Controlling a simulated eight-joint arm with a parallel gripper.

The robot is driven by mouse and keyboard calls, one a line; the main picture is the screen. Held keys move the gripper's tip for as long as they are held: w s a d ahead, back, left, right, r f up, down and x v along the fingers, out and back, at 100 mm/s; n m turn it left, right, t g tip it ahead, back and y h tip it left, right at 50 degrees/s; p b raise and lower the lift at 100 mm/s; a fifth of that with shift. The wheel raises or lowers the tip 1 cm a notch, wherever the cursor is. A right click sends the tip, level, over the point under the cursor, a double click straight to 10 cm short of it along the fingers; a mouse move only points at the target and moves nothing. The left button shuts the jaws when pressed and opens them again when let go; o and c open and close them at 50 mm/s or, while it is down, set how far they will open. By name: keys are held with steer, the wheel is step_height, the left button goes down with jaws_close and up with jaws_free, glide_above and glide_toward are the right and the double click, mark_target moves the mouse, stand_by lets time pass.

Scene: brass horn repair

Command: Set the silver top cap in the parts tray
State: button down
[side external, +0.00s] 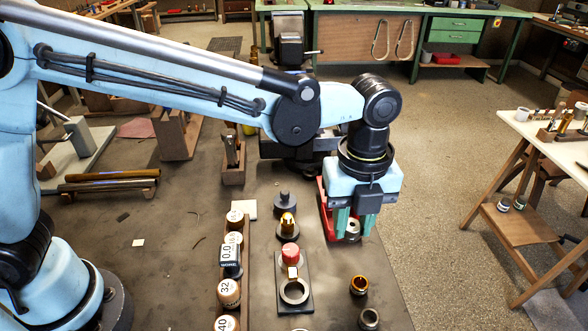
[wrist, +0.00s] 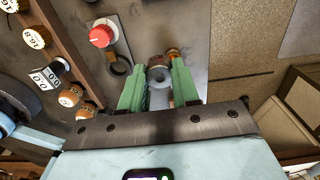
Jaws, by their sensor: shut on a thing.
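My gripper (side external: 355,233) has two green fingers and is shut on the silver top cap (side external: 353,227), a small grey metal piece with a round hole. In the wrist view the cap (wrist: 158,74) sits between the tips of my gripper (wrist: 160,70). A red tray (side external: 325,208), which looks like the parts tray, lies right behind and to the left of my gripper in the side view. My gripper hides much of it. I cannot tell whether the cap is over the tray or touching it.
A dark plate with a red knob (side external: 290,253) and a ring stands left of my gripper. A brass piece (side external: 359,285) and a dark ring (side external: 369,318) stand nearer the camera. A wooden rack (side external: 221,305) holds several labelled round pieces. The table's right edge is close.

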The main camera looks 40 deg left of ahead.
steer(key=w+a+f, duration=0.1)
steer(key=w+f, duration=0.1)
steer(key=w+a+f, duration=0.2)
steer(key=w, duration=0.1)
steer(key=w+a+f, duration=0.1)
steer(key=w+a, duration=0.1)
steer(key=w, duration=0.1)
steer(key=shift+a+f, duration=0.15)
steer(key=shift+f, duration=2.25)
steer(key=shift+f, duration=0.15)
steer(key=c, duration=1.1)
jaws_free()
